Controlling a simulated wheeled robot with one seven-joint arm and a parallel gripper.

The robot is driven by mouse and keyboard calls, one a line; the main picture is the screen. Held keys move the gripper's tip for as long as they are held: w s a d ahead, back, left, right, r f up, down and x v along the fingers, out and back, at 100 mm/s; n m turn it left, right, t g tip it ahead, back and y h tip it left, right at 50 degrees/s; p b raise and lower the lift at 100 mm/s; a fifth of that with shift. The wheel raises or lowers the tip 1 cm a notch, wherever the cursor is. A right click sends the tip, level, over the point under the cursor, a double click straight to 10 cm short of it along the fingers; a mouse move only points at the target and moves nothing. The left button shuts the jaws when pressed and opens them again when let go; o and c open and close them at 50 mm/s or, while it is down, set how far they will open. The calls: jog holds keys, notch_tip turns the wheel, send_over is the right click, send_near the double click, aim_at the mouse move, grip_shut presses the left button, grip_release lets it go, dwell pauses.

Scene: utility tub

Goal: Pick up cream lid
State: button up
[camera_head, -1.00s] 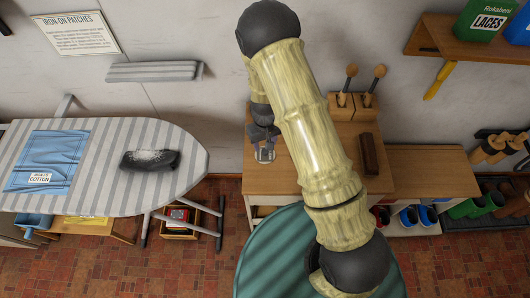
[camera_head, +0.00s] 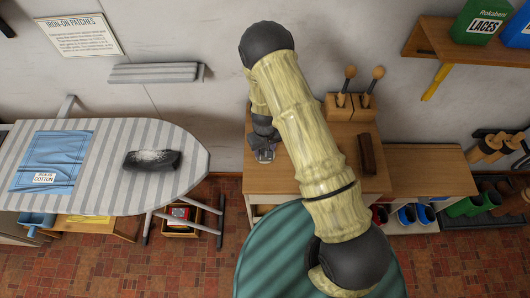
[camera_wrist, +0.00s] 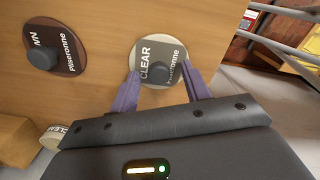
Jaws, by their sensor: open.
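The cream lid (camera_wrist: 158,57) is a round disc with a grey centre marked CLEAR, lying on the wooden bench top in the wrist view. My gripper (camera_wrist: 161,88) is open, its two purple fingers on either side of the lid's near part. I cannot tell whether the fingers touch the rim. In the head view my gripper (camera_head: 264,154) is low over the left part of the wooden bench (camera_head: 310,183); I cannot make out the lid there.
A brown lid (camera_wrist: 68,40) with a dark knob lies to the left in the wrist view. A pale round tin (camera_wrist: 53,137) is at lower left. The ironing board (camera_head: 95,195) stands left of the bench. A dark brown block (camera_head: 367,154) lies on the bench's right.

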dwell(0.3)
grip_shut()
dwell(0.3)
notch_tip(320, 180, up, 10)
jog(key=b, duration=0.2)
dwell(0.4)
jog(key=shift+d, duration=0.1)
dwell(0.4)
